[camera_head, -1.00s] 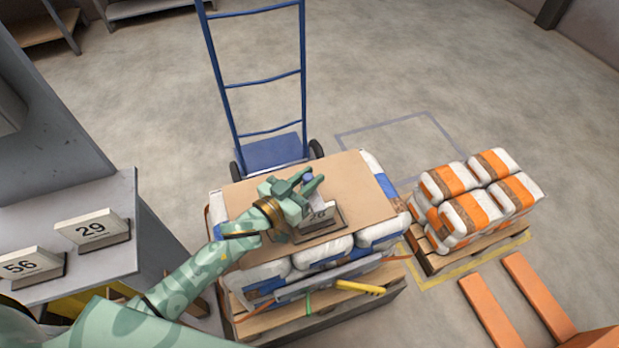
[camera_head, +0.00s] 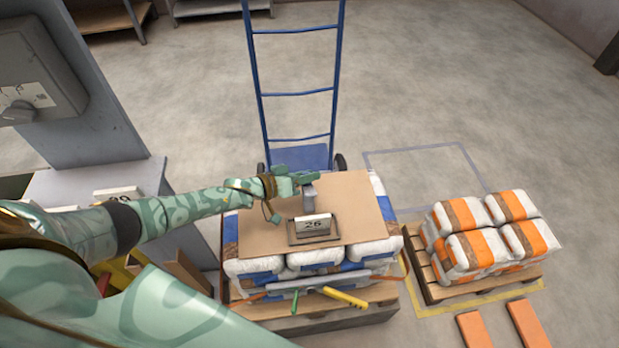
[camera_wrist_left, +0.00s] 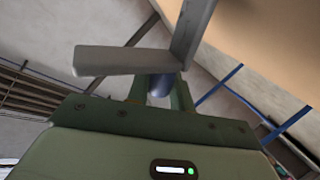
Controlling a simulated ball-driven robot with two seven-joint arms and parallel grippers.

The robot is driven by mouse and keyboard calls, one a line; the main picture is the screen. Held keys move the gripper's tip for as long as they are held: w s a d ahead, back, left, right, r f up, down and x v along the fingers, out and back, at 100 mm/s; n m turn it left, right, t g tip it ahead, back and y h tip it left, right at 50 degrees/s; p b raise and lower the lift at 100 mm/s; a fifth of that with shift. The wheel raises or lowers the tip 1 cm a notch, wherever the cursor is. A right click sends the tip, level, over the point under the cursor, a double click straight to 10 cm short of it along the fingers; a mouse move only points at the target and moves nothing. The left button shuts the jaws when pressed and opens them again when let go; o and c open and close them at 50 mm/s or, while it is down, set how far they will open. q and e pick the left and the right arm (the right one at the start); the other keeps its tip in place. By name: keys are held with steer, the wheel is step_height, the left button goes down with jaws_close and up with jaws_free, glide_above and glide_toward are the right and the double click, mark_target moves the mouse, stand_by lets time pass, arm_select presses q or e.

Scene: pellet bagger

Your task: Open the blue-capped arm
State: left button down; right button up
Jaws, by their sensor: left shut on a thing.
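My left gripper (camera_head: 306,179) reaches in from the left above the cardboard sheet on the bag stack. It is shut on the blue-capped arm (camera_head: 309,198), a short grey upright piece just behind the sign marked 26 (camera_head: 313,225). In the head view the fingers hide the cap. In the left wrist view, the dark blue cap (camera_wrist_left: 161,86) sits between the fingertips (camera_wrist_left: 160,92), and the grey metal arm (camera_wrist_left: 125,60) shows beyond them. My right gripper is not in view.
The cardboard sheet (camera_head: 262,230) lies on blue-and-white bags (camera_head: 316,258) on a pallet. A grey bar with a yellow handle (camera_head: 345,298) and a green handle (camera_head: 294,301) crosses the front. A blue hand truck (camera_head: 300,155) stands behind; orange-and-white bags (camera_head: 485,235) stand right.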

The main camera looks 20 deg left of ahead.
arm_select(q)
steer(key=shift+w+a+f+n+g+b, duration=0.3)
steer(key=shift+w+a+f+n+g, duration=0.1)
steer(key=shift+w+f+n, duration=0.15)
steer(key=shift+w+a+f+b, duration=0.1)
steer(key=shift+w+f+b, duration=0.1)
steer(key=shift+f+b, duration=0.15)
steer(key=shift+w+a+f+b, duration=0.25)
steer(key=shift+w+f+b, duration=0.05)
steer(key=shift+f+b, duration=0.15)
steer(key=shift+w+a+f+b, duration=0.2)
steer(key=shift+w+f+b, duration=0.05)
steer(key=shift+f+b, duration=0.15)
steer(key=c, duration=1.3)
jaws_free()
steer(key=shift+w+a, duration=0.1)
steer(key=shift+o, duration=0.2)
